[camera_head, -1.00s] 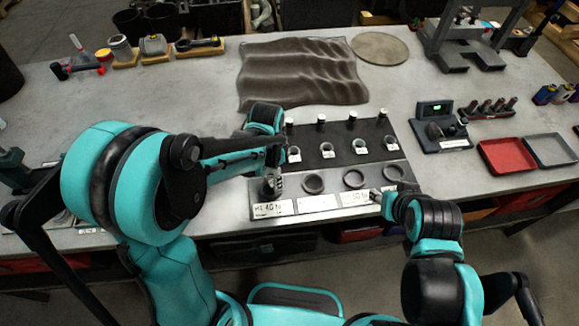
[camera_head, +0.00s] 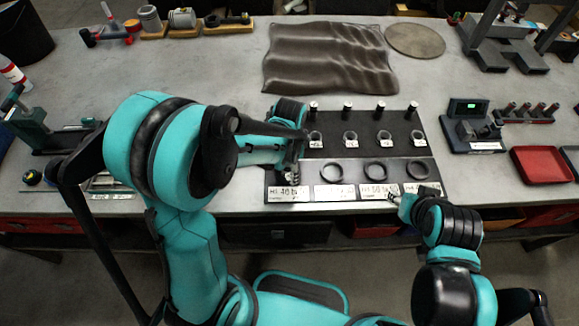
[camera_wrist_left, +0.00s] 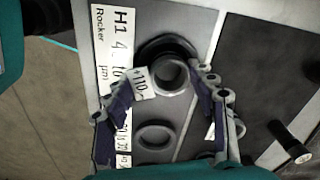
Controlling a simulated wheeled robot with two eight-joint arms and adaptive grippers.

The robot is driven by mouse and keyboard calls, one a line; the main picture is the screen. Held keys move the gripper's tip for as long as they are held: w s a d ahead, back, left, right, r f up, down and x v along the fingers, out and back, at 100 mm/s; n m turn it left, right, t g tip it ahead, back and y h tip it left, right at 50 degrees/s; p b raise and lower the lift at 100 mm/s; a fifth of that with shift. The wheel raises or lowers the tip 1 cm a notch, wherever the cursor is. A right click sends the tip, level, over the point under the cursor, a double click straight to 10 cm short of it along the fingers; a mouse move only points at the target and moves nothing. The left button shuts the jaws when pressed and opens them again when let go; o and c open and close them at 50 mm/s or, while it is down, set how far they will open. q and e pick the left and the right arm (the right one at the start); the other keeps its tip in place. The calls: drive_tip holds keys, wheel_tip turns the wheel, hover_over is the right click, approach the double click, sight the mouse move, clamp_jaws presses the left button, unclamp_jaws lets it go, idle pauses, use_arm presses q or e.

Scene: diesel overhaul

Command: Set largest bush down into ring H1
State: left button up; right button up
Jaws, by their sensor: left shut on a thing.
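The largest bush (camera_wrist_left: 171,77), a pale metal ring with a "+110" tag, is between the fingers of my left gripper (camera_wrist_left: 168,84) in the left wrist view. Ring H1 (camera_wrist_left: 160,46) is a dark ring just behind the bush, beside the "H1" label. The bush overlaps it in this view; I cannot tell if they touch. In the head view my left gripper (camera_head: 292,176) is low over the left end of the ring strip and hides ring H1 and the bush. My right gripper (camera_head: 402,203) is by the strip's front edge; its fingers are too small to judge.
Dark rings (camera_head: 332,172) lie to the right along the strip. Several tagged small bushes (camera_head: 350,138) and upright pegs (camera_head: 347,108) stand on the black board behind. A test device (camera_head: 470,130) and red tray (camera_head: 540,166) are further right.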

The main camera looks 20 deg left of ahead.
use_arm(q)
drive_tip(key=shift+f, duration=0.5)
drive_tip(key=shift+s+f+b, duration=0.1)
drive_tip(key=shift+b, duration=0.35)
idle(0.3)
drive_tip(key=o, duration=0.9)
drive_tip(key=shift+c, duration=0.2)
drive_tip(key=o, duration=0.4)
wheel_tip(320, 180, up, 12)
